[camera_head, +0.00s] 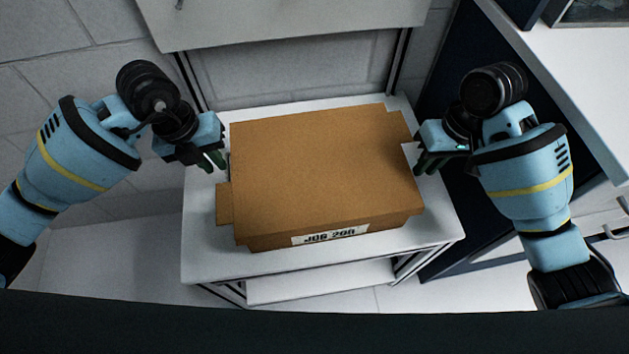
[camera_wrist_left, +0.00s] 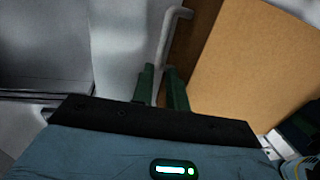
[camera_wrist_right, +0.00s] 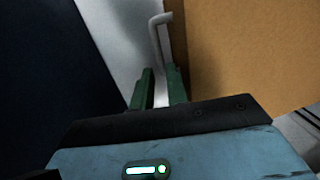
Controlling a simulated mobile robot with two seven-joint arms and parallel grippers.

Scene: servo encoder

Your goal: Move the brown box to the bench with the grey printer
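The brown box (camera_head: 315,165) lies flat on a white stand, with a white label (camera_head: 330,236) on its near side. Flaps jut out at its left front and right back. My left gripper (camera_head: 213,162) is beside its left side and my right gripper (camera_head: 422,164) beside its right side. Each is open, its fingers a narrow gap apart. In the left wrist view a grey handle (camera_wrist_left: 168,36) on the box lines up with the gap; the right wrist view shows another (camera_wrist_right: 155,36). Contact with the handles is unclear. No grey printer is in view.
The white stand (camera_head: 208,255) has bare margin around the box and a lower shelf (camera_head: 320,283). A white panel (camera_head: 285,22) rises behind it. A white-topped bench with dark blue sides (camera_head: 575,85) stands close on the right, near my right arm. Floor is clear at left.

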